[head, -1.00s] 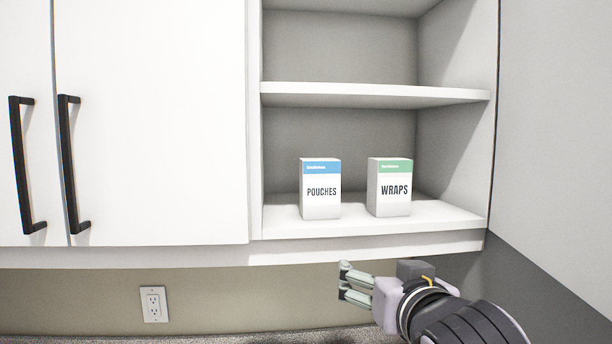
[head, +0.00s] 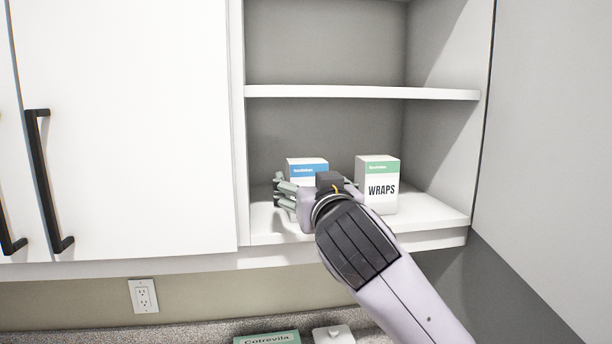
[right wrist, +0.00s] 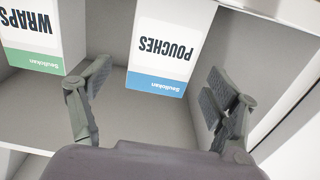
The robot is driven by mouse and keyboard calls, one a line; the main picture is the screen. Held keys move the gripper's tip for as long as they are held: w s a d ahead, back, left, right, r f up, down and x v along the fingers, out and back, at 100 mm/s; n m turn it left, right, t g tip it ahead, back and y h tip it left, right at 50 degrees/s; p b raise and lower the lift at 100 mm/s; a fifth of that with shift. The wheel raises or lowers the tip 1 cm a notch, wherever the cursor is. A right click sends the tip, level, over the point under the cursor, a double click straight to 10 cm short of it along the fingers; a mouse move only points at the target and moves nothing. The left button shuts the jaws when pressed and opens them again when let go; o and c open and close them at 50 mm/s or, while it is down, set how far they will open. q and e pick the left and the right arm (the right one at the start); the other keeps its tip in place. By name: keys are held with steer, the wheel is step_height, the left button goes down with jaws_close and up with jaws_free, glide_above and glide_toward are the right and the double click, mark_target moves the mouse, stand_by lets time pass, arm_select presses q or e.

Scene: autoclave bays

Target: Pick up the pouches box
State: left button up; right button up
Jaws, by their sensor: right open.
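The pouches box (head: 307,165) is white with a blue band and stands on the lower open shelf. In the head view my right gripper and wrist cover most of its front. In the right wrist view the pouches box (right wrist: 170,45) appears upside down, between the two fingers and a little beyond their tips. My right gripper (right wrist: 157,88) is open and empty, with one finger to each side of the box and gaps on both sides. It also shows in the head view (head: 285,197) at the shelf's front. My left gripper is in neither view.
The wraps box (head: 378,187), white with a green band, stands close to the right of the pouches box. The shelf above (head: 360,92) and the cubby's side walls bound the space. Closed cabinet doors (head: 130,130) are at left. A green box (head: 268,338) lies on the counter below.

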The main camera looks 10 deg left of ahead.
mark_target(309, 177)
steer(key=shift+w+a, duration=0.1)
steer(key=shift+w, duration=0.15)
steer(key=p+x, duration=0.2)
steer(key=r+p+x, duration=0.1)
steer(key=p+x, duration=0.1)
steer(key=shift+w+a, duration=0.1)
steer(key=shift+w, duration=0.05)
steer(key=shift+w+a+f, duration=0.15)
steer(key=shift+w+f, duration=0.05)
steer(key=shift+w, duration=0.2)
steer(key=shift+c, duration=0.4)
steer(key=c, duration=1.3)
